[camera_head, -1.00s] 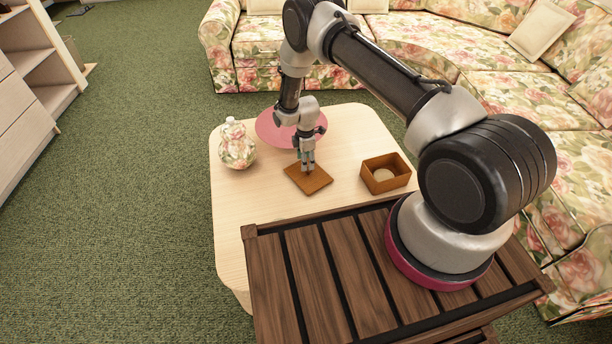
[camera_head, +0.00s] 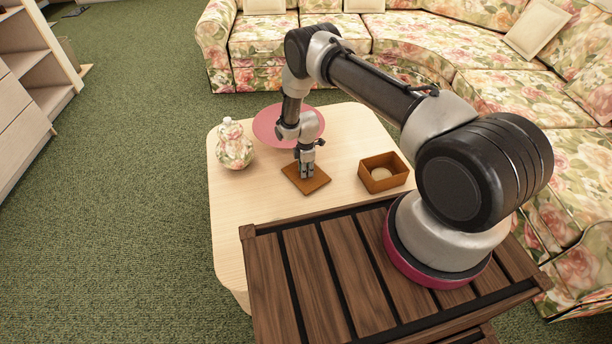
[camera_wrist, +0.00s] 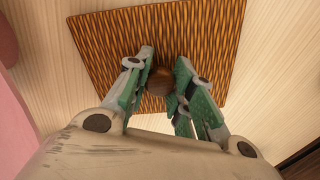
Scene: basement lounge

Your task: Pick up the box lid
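The box lid (camera_head: 319,184) is a flat brown square lying on the table. In the wrist view the lid (camera_wrist: 215,40) has a woven-looking striped top and a small round dark knob (camera_wrist: 158,80). My gripper (camera_head: 306,176) points down at the lid. In the wrist view its green-padded fingers (camera_wrist: 163,66) stand on both sides of the knob, with a narrow gap; firm contact does not show. The open brown box (camera_head: 384,186) stands on the table to the right of the lid, with a pale round thing inside.
A floral lidded jar (camera_head: 235,150) stands to the left on the pale table (camera_head: 232,200). A pink round mat (camera_head: 268,127) lies behind my gripper. A floral sofa (camera_head: 420,45) stands beyond the table. Bare tabletop lies between jar and lid.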

